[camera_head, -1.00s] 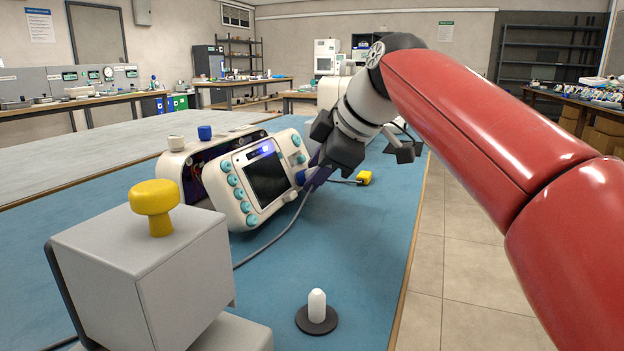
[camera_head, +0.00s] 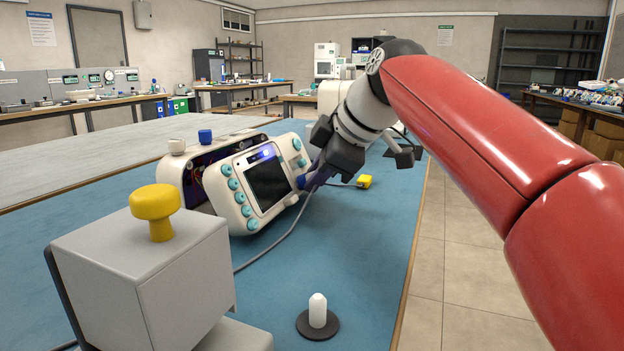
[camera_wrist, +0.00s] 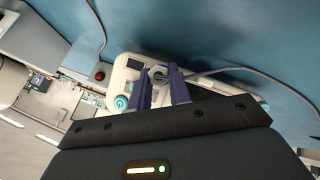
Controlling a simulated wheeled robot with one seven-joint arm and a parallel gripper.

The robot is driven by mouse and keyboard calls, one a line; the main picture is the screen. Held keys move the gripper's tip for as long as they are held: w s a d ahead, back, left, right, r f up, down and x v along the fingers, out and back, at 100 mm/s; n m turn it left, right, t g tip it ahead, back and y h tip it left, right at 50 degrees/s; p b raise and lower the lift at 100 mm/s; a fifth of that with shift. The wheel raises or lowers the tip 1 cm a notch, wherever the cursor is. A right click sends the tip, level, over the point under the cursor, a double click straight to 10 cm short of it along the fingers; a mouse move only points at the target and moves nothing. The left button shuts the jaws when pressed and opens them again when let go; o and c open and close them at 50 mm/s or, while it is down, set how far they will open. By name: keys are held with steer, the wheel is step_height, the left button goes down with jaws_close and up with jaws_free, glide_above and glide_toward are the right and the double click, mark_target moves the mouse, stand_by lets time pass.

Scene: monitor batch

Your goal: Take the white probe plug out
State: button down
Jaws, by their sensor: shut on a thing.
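The white monitor (camera_head: 238,213) with teal buttons and a dark screen stands tilted on the blue mat. My gripper (camera_head: 312,180) is at its right side. In the wrist view, the purple fingers (camera_wrist: 161,85) are shut on the pale probe plug (camera_wrist: 158,73) at the monitor's side (camera_wrist: 125,70). A grey cable (camera_wrist: 225,70) runs from beside the plug to the right. The fingers and arm hide most of the plug in the head view; I cannot tell whether it is still seated in its socket.
A grey box with a yellow knob (camera_head: 155,205) stands in front on the left. A white peg on a dark base (camera_head: 317,312) stands at the front. The mat (camera_head: 340,245) between is mostly clear.

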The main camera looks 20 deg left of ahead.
steer(key=shift+d+r, duration=0.1)
steer(key=shift+d, duration=0.1)
steer(key=shift+s+d+r, duration=0.1)
steer(key=shift+d+r, duration=0.25)
steer(key=shift+d, duration=0.4)
steer(key=shift+s+d+r, duration=0.1)
steer(key=shift+d+r, duration=0.25)
steer(key=shift+d, duration=0.35)
steer(key=shift+d+r, duration=0.35)
steer(key=shift+d, duration=0.4)
steer(key=shift+s+a+p, duration=0.1)
steer(key=shift+p, duration=0.25)
